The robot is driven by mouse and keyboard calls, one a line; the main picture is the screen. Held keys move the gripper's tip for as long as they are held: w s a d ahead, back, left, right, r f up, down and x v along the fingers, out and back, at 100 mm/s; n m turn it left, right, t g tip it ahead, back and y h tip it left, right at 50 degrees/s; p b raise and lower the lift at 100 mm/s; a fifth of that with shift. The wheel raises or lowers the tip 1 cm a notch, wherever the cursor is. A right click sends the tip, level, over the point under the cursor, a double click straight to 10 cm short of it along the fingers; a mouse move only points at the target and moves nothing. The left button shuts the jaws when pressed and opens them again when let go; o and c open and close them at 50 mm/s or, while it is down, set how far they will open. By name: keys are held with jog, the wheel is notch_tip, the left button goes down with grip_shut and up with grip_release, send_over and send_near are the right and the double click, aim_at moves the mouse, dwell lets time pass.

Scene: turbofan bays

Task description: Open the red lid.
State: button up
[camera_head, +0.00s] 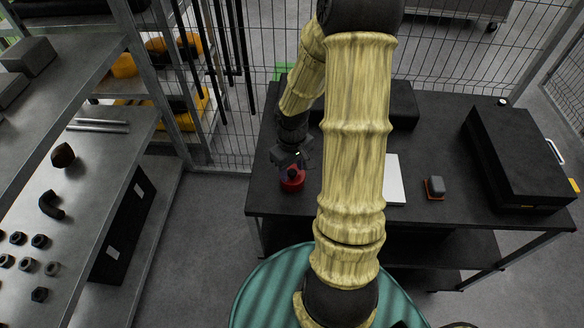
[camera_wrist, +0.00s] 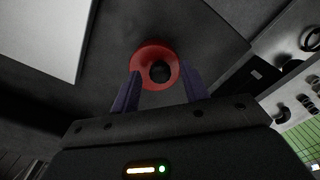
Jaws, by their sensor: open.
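The red lid (camera_head: 292,182) is round with a dark knob in its middle and sits near the front left of the black table. In the wrist view the red lid (camera_wrist: 148,55) shows as a red disc with a black centre, just beyond my fingertips. My gripper (camera_head: 293,160) is over the lid, pointing down. In the wrist view my gripper (camera_wrist: 160,85) is open, its two purple-grey fingers apart on either side of the lid's lower part. I cannot tell whether the fingers touch it. What lies under the lid is hidden.
The black table (camera_head: 420,205) also holds a white sheet-like item (camera_head: 393,180), a small grey block on an orange base (camera_head: 435,187) and a large black case (camera_head: 515,155). A metal shelf (camera_head: 110,165) with small parts stands left. Wire fencing (camera_head: 450,60) runs behind.

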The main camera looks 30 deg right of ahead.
jog(key=shift+c, duration=0.5)
grip_shut()
jog(key=shift+r, duration=0.1)
